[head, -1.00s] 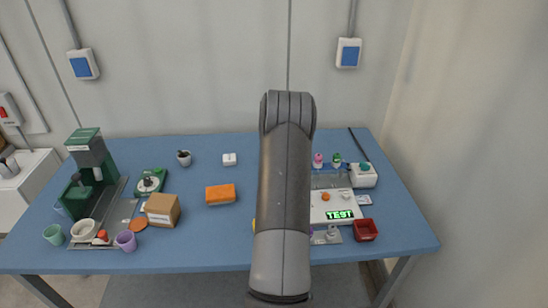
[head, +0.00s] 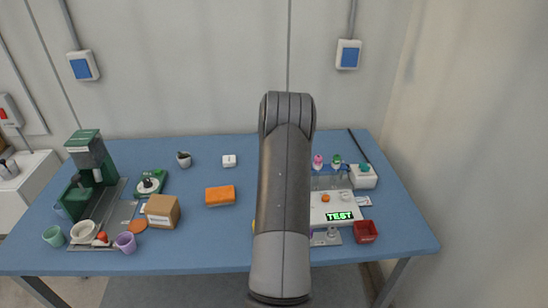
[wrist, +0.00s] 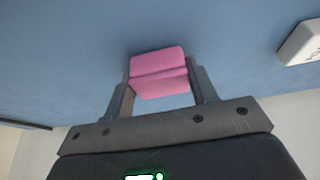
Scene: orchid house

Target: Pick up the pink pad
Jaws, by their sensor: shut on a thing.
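In the wrist view the pink pad (wrist: 158,66) sits between the two fingers of my gripper (wrist: 160,88). The gripper is shut on it, one finger at each side. Blue table surface (wrist: 60,60) shows behind the pad; I cannot tell whether the pad touches it. In the head view my arm hides both the gripper and the pad.
An orange block (head: 220,196) and a cardboard box (head: 162,211) lie left of my arm. A white device reading TEST (head: 322,206) and a red tray (head: 365,232) stand right of it. The table between the orange block and my arm is clear.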

